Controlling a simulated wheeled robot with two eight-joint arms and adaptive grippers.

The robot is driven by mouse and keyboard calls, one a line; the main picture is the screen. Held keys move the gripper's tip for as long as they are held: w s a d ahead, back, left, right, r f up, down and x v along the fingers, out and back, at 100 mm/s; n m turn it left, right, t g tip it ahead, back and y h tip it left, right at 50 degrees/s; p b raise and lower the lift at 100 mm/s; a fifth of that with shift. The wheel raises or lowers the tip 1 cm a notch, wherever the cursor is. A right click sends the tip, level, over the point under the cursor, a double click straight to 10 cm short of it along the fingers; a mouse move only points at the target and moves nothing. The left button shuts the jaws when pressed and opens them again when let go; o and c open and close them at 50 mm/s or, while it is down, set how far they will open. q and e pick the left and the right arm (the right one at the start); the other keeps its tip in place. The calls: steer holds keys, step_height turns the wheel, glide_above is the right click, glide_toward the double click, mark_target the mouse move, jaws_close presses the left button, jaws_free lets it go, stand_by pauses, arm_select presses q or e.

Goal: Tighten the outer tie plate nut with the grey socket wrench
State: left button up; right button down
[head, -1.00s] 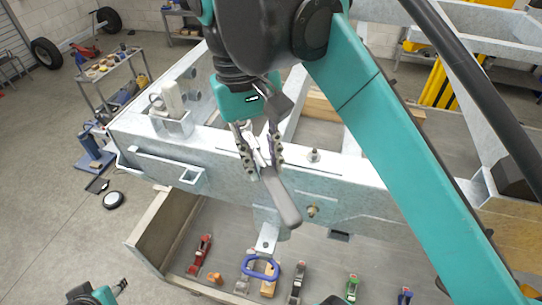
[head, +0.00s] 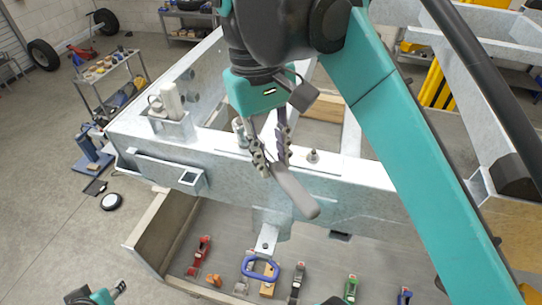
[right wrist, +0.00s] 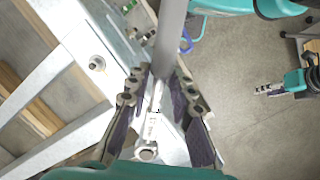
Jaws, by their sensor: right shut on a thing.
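My right gripper (head: 271,164) is shut on the grey socket wrench (head: 293,192). The handle slants to the lower right, over the beam's front face. The wrench's socket end (head: 240,130) stands upright on the beam's top, left of the fingers. It also shows as a ring (right wrist: 146,151) in the right wrist view. Any nut under the socket is hidden, and I cannot tell how it is seated. Another nut on a stud (head: 313,156) stands uncovered to the right; it shows in the right wrist view too (right wrist: 97,63). My left gripper (head: 119,288) is at the lower left, away from the beam; its jaws are too small to read.
The galvanised trailer frame (head: 355,185) spans the view. Below it, a grey tray floor (head: 225,245) holds several clamps, including a red one (head: 203,250) and a blue-handled tool (head: 260,268). A tool cart (head: 105,75) stands at the left. The floor at left is mostly clear.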

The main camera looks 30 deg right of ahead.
steer(key=shift+d+r, duration=0.1)
steer(key=shift+r, duration=0.05)
steer(key=shift+s+r+y, duration=0.1)
steer(key=shift+r+y, duration=0.2)
steer(key=shift+r, duration=0.05)
stand_by(0.3)
steer(key=shift+r, duration=0.15)
steer(key=shift+r, duration=0.25)
steer(key=shift+r, duration=2)
steer(key=c, duration=2.3)
jaws_free()
